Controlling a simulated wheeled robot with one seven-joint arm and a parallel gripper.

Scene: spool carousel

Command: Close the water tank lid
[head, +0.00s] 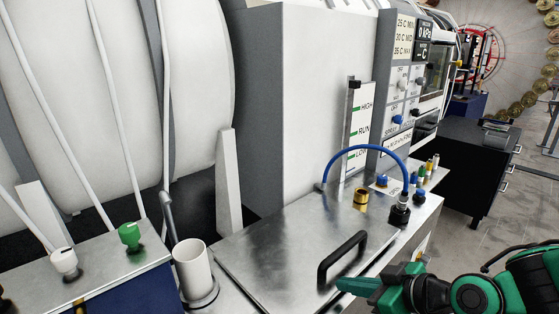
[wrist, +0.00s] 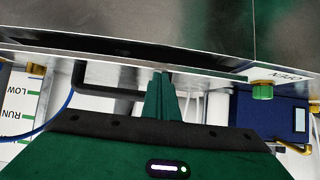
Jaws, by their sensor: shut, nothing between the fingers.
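The water tank lid (head: 265,250) is a brushed-metal plate with a black bar handle (head: 343,257) near its front edge. In the head view it lies flat or nearly flat; I cannot tell if it is fully seated. My gripper (head: 345,285) comes in from the lower right with its green fingers shut and empty. The fingertips are at the near foot of the handle; I cannot tell if they touch. In the wrist view the shut fingers (wrist: 161,85) point at a metal edge, with the black handle (wrist: 98,91) to their left. A dark gap runs along the metal above it.
A white cylinder (head: 191,268) stands left of the lid. A level gauge (head: 358,130) and control panel (head: 400,90) stand behind. The floor at right (head: 515,215) is open.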

